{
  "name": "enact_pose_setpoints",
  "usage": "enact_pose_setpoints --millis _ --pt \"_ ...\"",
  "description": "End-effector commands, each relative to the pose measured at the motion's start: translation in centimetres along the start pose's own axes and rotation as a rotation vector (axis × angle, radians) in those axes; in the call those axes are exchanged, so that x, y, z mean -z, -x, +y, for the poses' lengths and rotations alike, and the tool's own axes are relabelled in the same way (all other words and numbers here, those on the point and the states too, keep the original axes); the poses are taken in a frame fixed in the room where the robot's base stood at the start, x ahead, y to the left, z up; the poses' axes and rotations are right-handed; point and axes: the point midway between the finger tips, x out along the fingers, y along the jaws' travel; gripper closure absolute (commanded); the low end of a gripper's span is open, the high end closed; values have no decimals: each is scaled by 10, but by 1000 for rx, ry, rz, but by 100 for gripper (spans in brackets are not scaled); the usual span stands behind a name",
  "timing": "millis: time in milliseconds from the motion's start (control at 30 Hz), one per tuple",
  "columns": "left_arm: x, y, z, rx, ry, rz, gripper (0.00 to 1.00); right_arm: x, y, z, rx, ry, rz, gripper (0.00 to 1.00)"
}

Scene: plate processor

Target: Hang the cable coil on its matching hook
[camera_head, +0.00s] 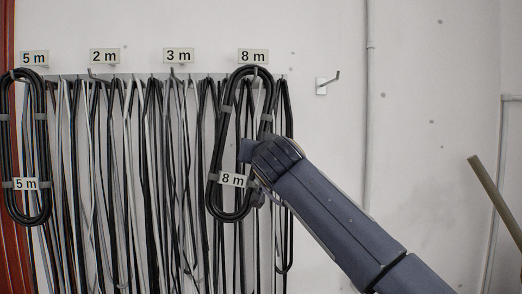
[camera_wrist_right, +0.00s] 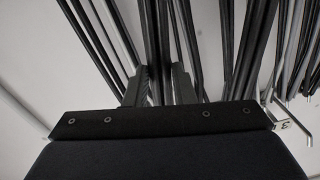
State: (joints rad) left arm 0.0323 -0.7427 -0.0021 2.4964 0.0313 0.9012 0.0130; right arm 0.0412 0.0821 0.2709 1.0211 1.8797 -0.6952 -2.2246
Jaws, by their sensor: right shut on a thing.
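The black cable coil (camera_head: 213,165) with grey ties and an "8 m" tag is at the right end of the hook rail, slightly tilted. Its top loop is at the 8 m hook (camera_head: 255,73), under the "8 m" sign (camera_head: 253,56). I cannot tell whether the loop rests on the hook. My right gripper (camera_head: 252,172) is shut on the coil's right side, beside the tag. In the right wrist view its fingers (camera_wrist_right: 159,82) stand either side of dark cable strands. My left gripper is out of view.
Another coil (camera_head: 43,120), tagged "5 m", hangs at the far left under the "5 m" sign (camera_head: 34,58). Signs "2 m" (camera_head: 104,56) and "3 m" (camera_head: 178,55) stand above many loose hanging cables (camera_head: 150,150). A separate empty hook (camera_head: 328,83) is on the clear wall to the right.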

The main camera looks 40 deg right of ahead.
Motion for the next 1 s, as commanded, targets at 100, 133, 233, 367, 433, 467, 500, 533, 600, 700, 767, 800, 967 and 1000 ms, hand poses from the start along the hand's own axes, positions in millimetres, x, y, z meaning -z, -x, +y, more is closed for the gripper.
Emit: enact_pose_setpoints --millis 100,133,233,367,433,467,500,533,600,700,767,800,967,1000 --pt "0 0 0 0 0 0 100 2 1 0 1 -2 3 100" --pt "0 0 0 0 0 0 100 2 1 0 1 -2 3 100" --pt "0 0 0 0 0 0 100 2 1 0 1 -2 3 100" --pt "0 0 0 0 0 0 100 2 1 0 2 -2 3 100" --pt "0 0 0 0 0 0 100 2 1 0 2 -2 3 100" --pt "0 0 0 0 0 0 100 2 1 0 2 -2 3 73" --pt "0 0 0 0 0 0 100 2 1 0 2 -2 3 68" --pt "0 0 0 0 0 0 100 2 1 0 1 -1 3 64" --pt "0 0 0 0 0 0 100 1 0 0 1 -1 2 55" --pt "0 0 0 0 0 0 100 1 0 0 1 -1 1 52" --pt "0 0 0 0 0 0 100 1 0 0 1 0 1 52" --pt "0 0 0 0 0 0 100 0 0 0 1 0 1 52" --pt "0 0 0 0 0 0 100 -1 0 0 0 1 -2 52" --pt "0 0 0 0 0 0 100 -1 0 0 0 1 -2 52"
